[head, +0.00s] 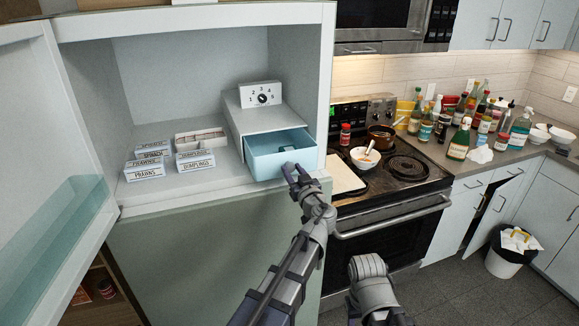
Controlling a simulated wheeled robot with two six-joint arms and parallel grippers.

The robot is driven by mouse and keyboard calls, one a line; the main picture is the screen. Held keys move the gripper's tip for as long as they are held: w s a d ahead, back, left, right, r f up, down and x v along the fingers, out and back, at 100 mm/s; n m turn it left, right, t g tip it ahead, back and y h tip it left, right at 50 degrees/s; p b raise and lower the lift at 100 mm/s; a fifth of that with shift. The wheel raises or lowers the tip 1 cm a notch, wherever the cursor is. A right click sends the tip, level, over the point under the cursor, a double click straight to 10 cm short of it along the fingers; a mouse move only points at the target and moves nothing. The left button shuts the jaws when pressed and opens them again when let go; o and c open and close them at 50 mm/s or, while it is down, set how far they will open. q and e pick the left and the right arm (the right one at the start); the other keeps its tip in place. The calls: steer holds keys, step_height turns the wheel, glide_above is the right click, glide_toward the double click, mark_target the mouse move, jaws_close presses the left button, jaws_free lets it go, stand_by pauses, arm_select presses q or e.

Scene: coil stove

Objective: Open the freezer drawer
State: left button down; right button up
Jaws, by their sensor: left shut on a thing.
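The freezer drawer (279,153) is a light-blue bin in a white housing (262,118) inside the open compartment. It is pulled partly out toward me, and its inside shows, with a small dark item in it. My left gripper (289,168) is at the drawer's front face, near its right part, and is shut on the drawer front; the exact grip is small and hard to see. Part of my right arm shows at the bottom, but its gripper does not show.
The fridge door (60,150) stands open at the left. Boxes of frozen food (143,168) sit left of the drawer. A knob unit (261,94) stands on the housing. The stove (385,190) with a pot and bowl is at the right, beside a bottle-crowded counter.

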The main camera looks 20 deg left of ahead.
arm_select(q)
steer(key=shift+v, duration=2.7)
steer(key=shift+c, duration=2.3)
jaws_free()
steer(key=shift+s, duration=0.1)
